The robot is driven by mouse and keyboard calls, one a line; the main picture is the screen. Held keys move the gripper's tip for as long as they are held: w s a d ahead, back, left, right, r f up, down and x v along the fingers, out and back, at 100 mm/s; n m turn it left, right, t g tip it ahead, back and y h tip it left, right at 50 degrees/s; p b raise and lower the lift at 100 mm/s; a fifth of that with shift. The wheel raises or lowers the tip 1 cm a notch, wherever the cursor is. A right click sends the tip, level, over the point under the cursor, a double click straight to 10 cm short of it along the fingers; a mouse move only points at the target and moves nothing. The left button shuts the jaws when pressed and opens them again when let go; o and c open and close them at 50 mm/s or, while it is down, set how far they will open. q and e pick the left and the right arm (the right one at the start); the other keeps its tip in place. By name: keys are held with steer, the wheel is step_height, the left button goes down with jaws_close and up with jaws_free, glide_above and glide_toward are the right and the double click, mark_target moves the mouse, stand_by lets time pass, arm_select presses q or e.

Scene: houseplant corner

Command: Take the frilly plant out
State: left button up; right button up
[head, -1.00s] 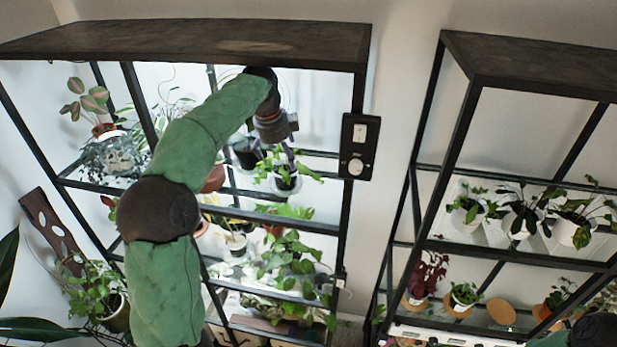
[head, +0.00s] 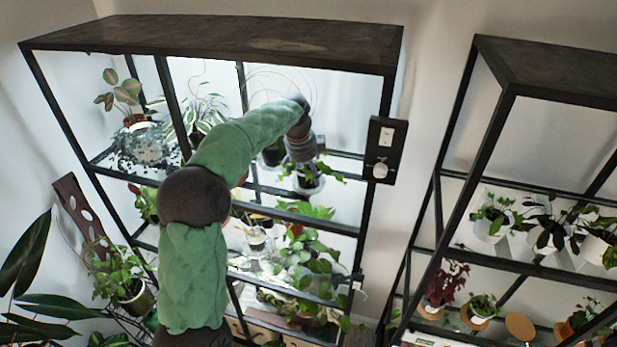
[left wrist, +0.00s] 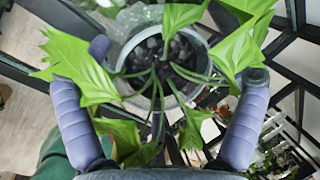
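The frilly plant (head: 330,174) has bright green jagged leaves and stands in a pale pot on the upper level of the left shelf unit. In the left wrist view, its pot (left wrist: 192,88) is seen from above, with dark pebbly soil and thin stems fanning out. My left gripper (left wrist: 158,85) is directly above it, with purple fingers spread wide on either side of the plant. Leaves overlap the fingers, and I cannot tell whether they touch. In the head view, my left gripper (head: 303,165) partly hides the plant. My right gripper is not in view.
A dark pot (head: 272,155) stands close left of the plant. A black post with a switch box (head: 385,150) is close right. More potted plants (head: 300,250) fill the lower levels.

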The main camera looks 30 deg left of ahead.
arm_select(q)
steer(key=c, duration=0.8)
steer(key=shift+c, duration=0.2)
